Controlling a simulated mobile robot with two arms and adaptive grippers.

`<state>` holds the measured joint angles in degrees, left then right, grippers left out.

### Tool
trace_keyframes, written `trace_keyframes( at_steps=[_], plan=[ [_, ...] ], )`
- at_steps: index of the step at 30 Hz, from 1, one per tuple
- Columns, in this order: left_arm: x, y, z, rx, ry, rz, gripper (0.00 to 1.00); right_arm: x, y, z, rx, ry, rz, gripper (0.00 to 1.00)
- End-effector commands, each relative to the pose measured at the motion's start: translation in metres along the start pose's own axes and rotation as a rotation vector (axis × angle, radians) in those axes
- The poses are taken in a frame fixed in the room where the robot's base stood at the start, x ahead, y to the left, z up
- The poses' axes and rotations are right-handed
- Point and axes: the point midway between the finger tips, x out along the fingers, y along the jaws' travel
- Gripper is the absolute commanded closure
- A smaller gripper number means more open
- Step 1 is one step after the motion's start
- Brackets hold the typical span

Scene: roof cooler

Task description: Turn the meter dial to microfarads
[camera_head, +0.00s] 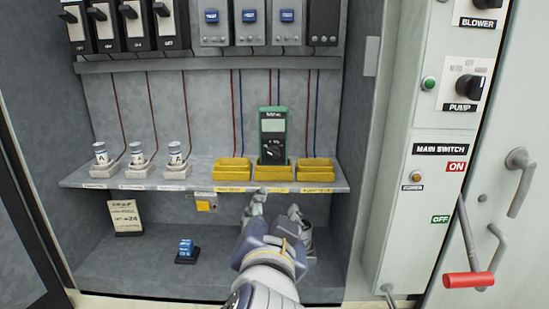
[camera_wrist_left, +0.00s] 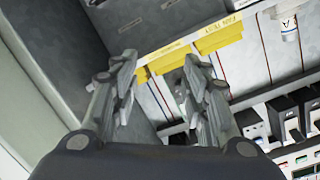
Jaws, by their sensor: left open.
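The meter (camera_head: 273,124) is a green-edged handheld unit with a grey face, standing upright in the middle yellow holder on the shelf. Its round black dial (camera_head: 272,150) is on the lower front; the pointer's setting is too small to read. My left gripper (camera_head: 277,205) is open and empty, below and in front of the shelf edge, apart from the meter. In the left wrist view, its two fingers (camera_wrist_left: 158,75) are spread beneath the yellow holders (camera_wrist_left: 218,38); the meter does not show there. My right gripper is not in view.
Yellow holders (camera_head: 232,171) (camera_head: 315,172) flank the meter, with wires rising behind. A small blue-topped block (camera_head: 186,250) and a tag (camera_head: 125,216) are below. A red-handled lever (camera_head: 468,280) is right.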

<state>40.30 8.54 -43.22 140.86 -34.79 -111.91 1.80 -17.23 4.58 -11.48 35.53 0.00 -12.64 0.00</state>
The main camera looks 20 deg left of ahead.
Motion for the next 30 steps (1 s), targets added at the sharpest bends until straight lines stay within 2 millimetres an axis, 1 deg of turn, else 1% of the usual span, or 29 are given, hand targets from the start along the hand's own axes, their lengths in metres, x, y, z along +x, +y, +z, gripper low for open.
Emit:
trace_keyframes(
  at_steps=[1, 4, 7, 11, 14, 17, 21, 27, 28, 30],
  plan=[
    [-0.006, -0.009, -0.018, -0.003, 0.044, -0.036, 0.58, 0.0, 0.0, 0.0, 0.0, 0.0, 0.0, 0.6],
    [-0.015, -0.021, -0.038, -0.009, 0.092, -0.083, 0.58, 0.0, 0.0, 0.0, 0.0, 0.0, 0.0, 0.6],
    [-0.02, -0.027, -0.049, -0.012, 0.119, -0.109, 0.58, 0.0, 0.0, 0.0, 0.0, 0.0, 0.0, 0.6],
    [-0.017, -0.029, -0.052, -0.011, 0.127, -0.119, 0.58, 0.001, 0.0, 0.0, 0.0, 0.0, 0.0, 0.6],
    [-0.007, -0.031, -0.053, -0.008, 0.126, -0.122, 0.58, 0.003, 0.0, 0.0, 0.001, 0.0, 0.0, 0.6],
    [0.008, -0.034, -0.053, -0.009, 0.123, -0.124, 0.58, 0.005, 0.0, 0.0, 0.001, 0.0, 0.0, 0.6],
    [0.018, -0.03, -0.055, -0.006, 0.135, -0.117, 0.58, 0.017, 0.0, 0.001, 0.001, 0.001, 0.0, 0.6],
    [0.034, -0.036, -0.056, -0.012, 0.125, -0.122, 0.58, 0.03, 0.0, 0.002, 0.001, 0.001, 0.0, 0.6],
    [0.041, -0.038, -0.058, -0.012, 0.119, -0.121, 0.58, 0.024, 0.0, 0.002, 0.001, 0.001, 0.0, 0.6],
    [0.054, -0.039, -0.06, -0.011, 0.118, -0.119, 0.58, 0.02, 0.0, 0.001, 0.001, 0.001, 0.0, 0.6]
  ],
)
